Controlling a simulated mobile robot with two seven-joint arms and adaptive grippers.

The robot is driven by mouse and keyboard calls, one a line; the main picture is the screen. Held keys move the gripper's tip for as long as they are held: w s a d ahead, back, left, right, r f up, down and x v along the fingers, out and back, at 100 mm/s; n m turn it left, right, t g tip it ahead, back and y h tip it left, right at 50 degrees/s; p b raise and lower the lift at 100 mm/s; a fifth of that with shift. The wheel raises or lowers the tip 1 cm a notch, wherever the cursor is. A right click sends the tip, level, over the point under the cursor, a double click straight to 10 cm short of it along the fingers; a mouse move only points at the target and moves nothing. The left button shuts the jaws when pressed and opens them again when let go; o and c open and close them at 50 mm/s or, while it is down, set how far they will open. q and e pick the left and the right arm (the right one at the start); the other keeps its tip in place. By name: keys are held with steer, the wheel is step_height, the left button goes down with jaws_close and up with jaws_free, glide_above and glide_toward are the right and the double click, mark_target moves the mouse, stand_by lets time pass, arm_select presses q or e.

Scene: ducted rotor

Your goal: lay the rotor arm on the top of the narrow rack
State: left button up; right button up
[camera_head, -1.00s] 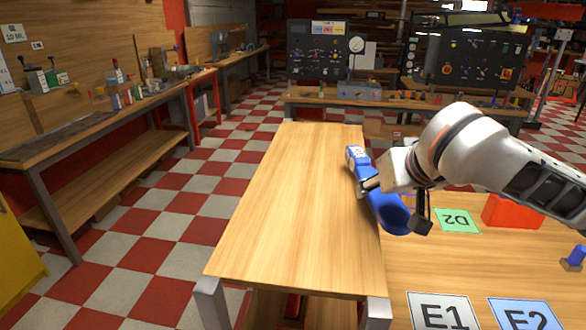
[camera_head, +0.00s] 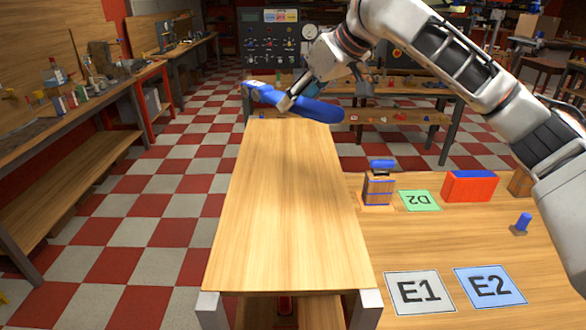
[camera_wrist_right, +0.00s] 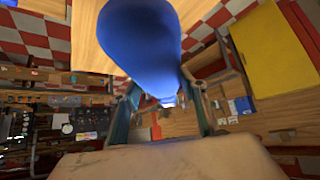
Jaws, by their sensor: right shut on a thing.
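The rotor arm (camera_head: 312,109) is a long blue piece with a rounded, wider right end and a white-marked far left end. My right gripper (camera_head: 288,102) is shut on it around the middle. The gripper holds it in the air, roughly level, by the far end of the narrow rack. The rack's bare wooden top (camera_head: 290,210) has metal legs at its near corners. In the right wrist view, the rotor arm (camera_wrist_right: 140,40) lies between the fingers (camera_wrist_right: 160,102) and covers much of the upper middle. My left gripper is not in view.
A wooden table joins the rack's right side. It carries the E1 card (camera_head: 419,291), E2 card (camera_head: 490,286), green D2 card (camera_head: 420,201), a red block (camera_head: 470,187) and a wood-and-blue piece (camera_head: 379,188). The rack top is clear. Checkered floor lies to the left.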

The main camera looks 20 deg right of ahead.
step_height(320, 180, down, 14)
steer(key=shift+r+b, duration=0.1)
steer(key=shift+b, duration=0.65)
step_height(320, 180, down, 4)
steer(key=shift+r, duration=0.2)
steer(key=shift+f+b, duration=0.3)
steer(key=shift+f, duration=0.15)
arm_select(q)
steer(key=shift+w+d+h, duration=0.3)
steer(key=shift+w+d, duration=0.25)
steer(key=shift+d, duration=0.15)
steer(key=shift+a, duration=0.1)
arm_select(e)
steer(key=o, duration=1.3)
